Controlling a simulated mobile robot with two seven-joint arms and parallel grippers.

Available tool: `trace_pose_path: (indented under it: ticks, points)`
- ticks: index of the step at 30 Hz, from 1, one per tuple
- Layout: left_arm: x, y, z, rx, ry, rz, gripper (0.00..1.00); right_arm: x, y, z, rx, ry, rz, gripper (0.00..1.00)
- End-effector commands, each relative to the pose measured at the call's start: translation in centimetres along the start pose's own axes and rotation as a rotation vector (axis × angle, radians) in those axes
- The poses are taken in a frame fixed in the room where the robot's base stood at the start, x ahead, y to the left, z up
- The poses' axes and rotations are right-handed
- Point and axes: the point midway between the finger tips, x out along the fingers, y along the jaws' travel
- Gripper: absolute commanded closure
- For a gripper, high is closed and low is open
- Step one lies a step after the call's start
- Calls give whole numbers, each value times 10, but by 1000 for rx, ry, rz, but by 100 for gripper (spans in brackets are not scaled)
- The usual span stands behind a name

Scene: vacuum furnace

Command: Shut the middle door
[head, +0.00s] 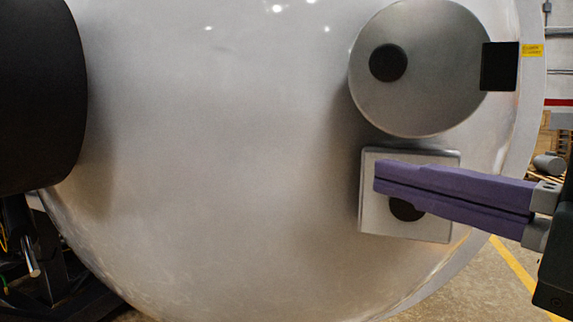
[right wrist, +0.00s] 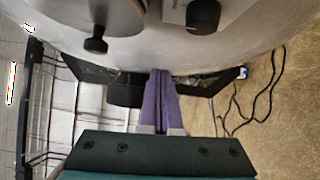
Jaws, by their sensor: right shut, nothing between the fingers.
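A large, pale metal dome (head: 220,150) of the furnace fills most of the head view. On its right side is a round plate (head: 440,80) with a black knob (head: 388,63). Below it is a square plate (head: 375,222) with another black knob (head: 407,210), partly hidden by my right gripper. I cannot tell which of these is the middle door. My right gripper (head: 377,180) is shut and empty, its purple fingers together in front of the square plate. In the right wrist view its fingertips (right wrist: 160,73) point toward the dome. My left gripper is out of view.
A black cylinder (head: 35,95) stands at the left of the dome. In the right wrist view, a black cable (right wrist: 265,95) lies on the floor and a rack (right wrist: 40,110) stands at left.

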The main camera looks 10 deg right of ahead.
Motion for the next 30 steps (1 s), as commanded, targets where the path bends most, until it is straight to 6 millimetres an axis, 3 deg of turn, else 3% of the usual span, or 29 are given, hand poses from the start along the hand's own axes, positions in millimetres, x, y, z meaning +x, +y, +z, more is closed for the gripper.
trace_pose_path:
  ticks: [2, 18, 24, 30]
  points:
    - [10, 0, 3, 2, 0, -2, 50, 7, -3, 0, -7, 2, 1, 100]
    - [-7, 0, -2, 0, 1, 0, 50, 87, 1, 3, -2, -3, -4, 100]
    - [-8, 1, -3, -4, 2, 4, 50, 104, -1, 23, -2, -4, -6, 100]
    - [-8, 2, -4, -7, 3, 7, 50, 110, -2, 29, 0, -2, -7, 100]
